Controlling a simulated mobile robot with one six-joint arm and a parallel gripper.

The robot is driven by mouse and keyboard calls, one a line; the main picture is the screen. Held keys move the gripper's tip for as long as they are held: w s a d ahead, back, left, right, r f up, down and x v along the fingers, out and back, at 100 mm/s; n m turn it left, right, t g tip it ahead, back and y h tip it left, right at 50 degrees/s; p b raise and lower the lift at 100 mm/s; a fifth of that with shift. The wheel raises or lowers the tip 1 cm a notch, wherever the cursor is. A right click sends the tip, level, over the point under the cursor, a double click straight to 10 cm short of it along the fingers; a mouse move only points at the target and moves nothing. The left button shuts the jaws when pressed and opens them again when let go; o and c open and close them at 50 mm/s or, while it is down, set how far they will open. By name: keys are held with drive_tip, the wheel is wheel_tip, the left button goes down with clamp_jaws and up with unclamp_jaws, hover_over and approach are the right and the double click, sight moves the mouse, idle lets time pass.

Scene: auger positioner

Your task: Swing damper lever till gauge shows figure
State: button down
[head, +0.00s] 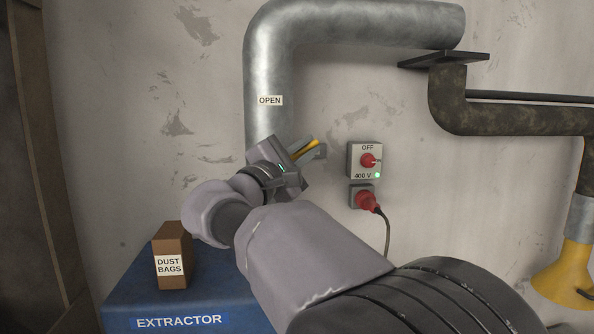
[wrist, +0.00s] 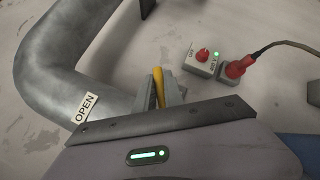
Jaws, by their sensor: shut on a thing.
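My gripper (head: 312,152) is in front of the lower end of the grey metal pipe (head: 266,65), shut on a yellow lever (head: 306,149). In the wrist view the yellow lever (wrist: 160,84) stands between the two fingers. The pipe carries an OPEN label (head: 270,100) above my gripper. The lever's pivot is hidden behind my gripper. No gauge shows clearly in either view.
A switch box (head: 355,164) with a red knob, a green light and a red plug (head: 367,201) is on the wall right of my gripper. A DUST BAGS box (head: 173,246) stands on the blue extractor (head: 130,290). Dark pipework (head: 500,120) runs at the right.

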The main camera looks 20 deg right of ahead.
drive_tip(key=shift+w+a+r+n+t+b, duration=0.1)
drive_tip(key=shift+a+r+n+t+b, duration=0.15)
drive_tip(key=shift+n+b, duration=0.25)
drive_tip(key=shift+a+r+n+t+b, duration=0.1)
drive_tip(key=shift+r+n+t+b, duration=0.1)
drive_tip(key=shift+n+t+b, duration=0.25)
drive_tip(key=c, duration=1.5)
unclamp_jaws()
drive_tip(key=shift+o, duration=0.2)
drive_tip(key=shift+r, duration=0.1)
